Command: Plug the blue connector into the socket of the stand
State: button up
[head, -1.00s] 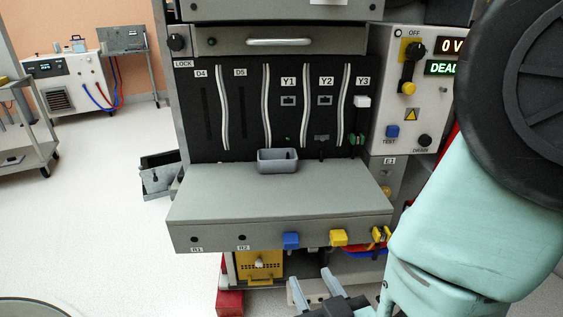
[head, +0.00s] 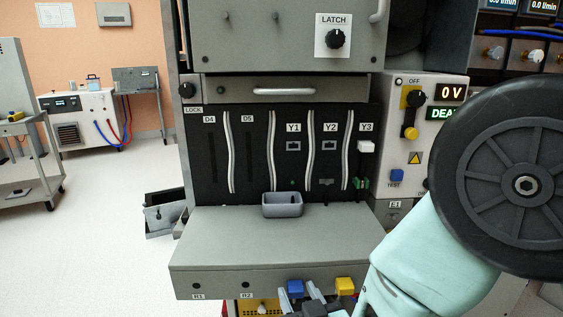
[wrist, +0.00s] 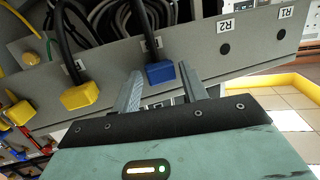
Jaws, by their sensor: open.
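The blue connector (head: 295,287) sits at the front face of the grey shelf (head: 270,248). In the wrist view the blue connector (wrist: 160,73) has a black cable and lies between and just beyond the fingertips of my gripper (wrist: 160,82). My gripper is open, with one finger on each side of it and visible gaps. In the head view my gripper (head: 300,292) is at the bottom edge, partly cut off, overlapping the connector. Round dark holes R1 (head: 199,285) and R2 (head: 246,284) are in the same face. I cannot tell which part is the stand's socket.
A yellow connector (head: 345,285) sits right of the blue one, and appears left of it in the wrist view (wrist: 80,96). A small grey bin (head: 282,210) stands on the shelf. The panel reads 0 V (head: 452,93). Open floor lies to the left.

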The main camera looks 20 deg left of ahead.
jog(key=c, duration=0.9)
jog(key=shift+o, duration=0.2)
jog(key=shift+s+d+b, duration=0.15)
jog(key=shift+s+d, duration=0.35)
jog(key=shift+s, duration=0.45)
jog(key=shift+s+d+b, duration=0.1)
jog(key=shift+s+d, duration=0.35)
jog(key=shift+s, duration=0.55)
jog(key=shift+s+d+b, duration=0.15)
jog(key=shift+s+d, duration=0.35)
jog(key=shift+s, duration=0.45)
grip_shut()
